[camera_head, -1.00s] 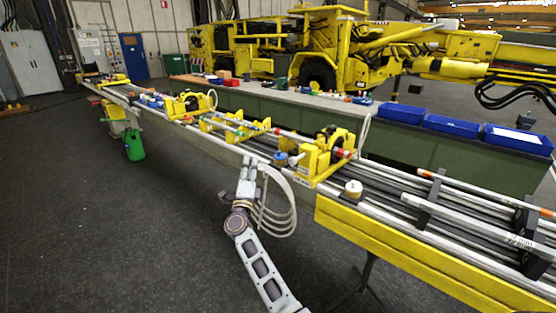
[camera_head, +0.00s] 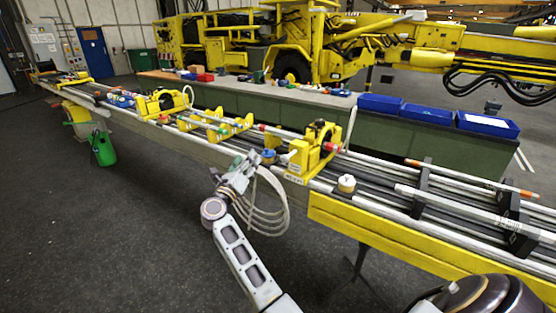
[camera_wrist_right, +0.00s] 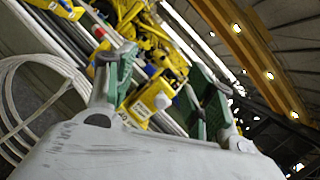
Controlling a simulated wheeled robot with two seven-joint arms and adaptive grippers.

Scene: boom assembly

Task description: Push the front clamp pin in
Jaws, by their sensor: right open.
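The front clamp (camera_head: 300,165) is a yellow block with a dark ring, on the rail in the middle of the head view. A red-banded pale rod end (camera_head: 331,147) shows at its right side and a blue-and-white knob (camera_head: 268,156) at its left. I cannot tell which part is the pin. My right gripper (camera_head: 250,163) is just left of the clamp, tilted toward it and apparently empty. My left gripper is not in view.
Looped pale hoses (camera_head: 270,205) hang close to my right gripper. A green bench with blue bins (camera_head: 425,111) stands behind. The floor in front is clear.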

